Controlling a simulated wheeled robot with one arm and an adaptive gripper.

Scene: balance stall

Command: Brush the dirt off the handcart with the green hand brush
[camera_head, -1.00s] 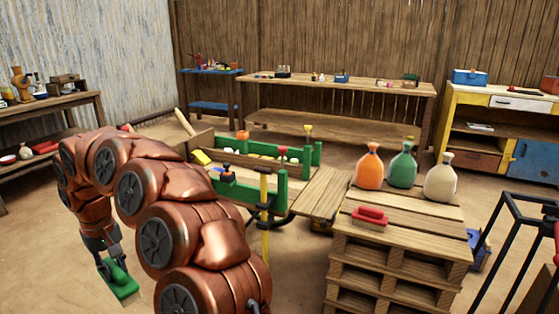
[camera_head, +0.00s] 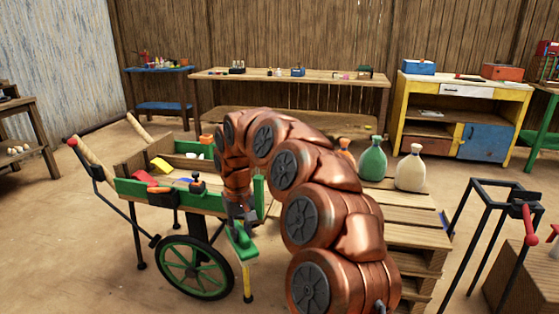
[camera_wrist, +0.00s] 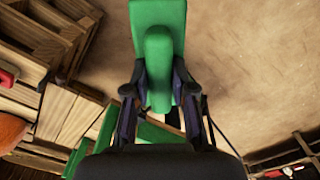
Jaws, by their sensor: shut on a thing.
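The green hand brush (camera_head: 243,243) is in my gripper (camera_head: 240,212), which is shut on its handle. In the wrist view the brush (camera_wrist: 158,14) extends up from between the two dark fingers (camera_wrist: 158,82). The handcart (camera_head: 140,188), with green frame ends, wooden bed and a green spoked wheel (camera_head: 196,267), stands at left. My gripper and brush are at the cart's right end in the picture; I cannot tell whether the brush touches it. Tools and colored items lie in the cart. Dirt is not discernible. My arm hides the cart's right part.
A pallet stack (camera_head: 420,232) with green (camera_head: 372,159) and cream (camera_head: 410,170) sacks stands right of the cart, partly behind my arm. A black metal frame (camera_head: 490,184) stands at far right. Workbenches line the back wall. Floor at front left is clear.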

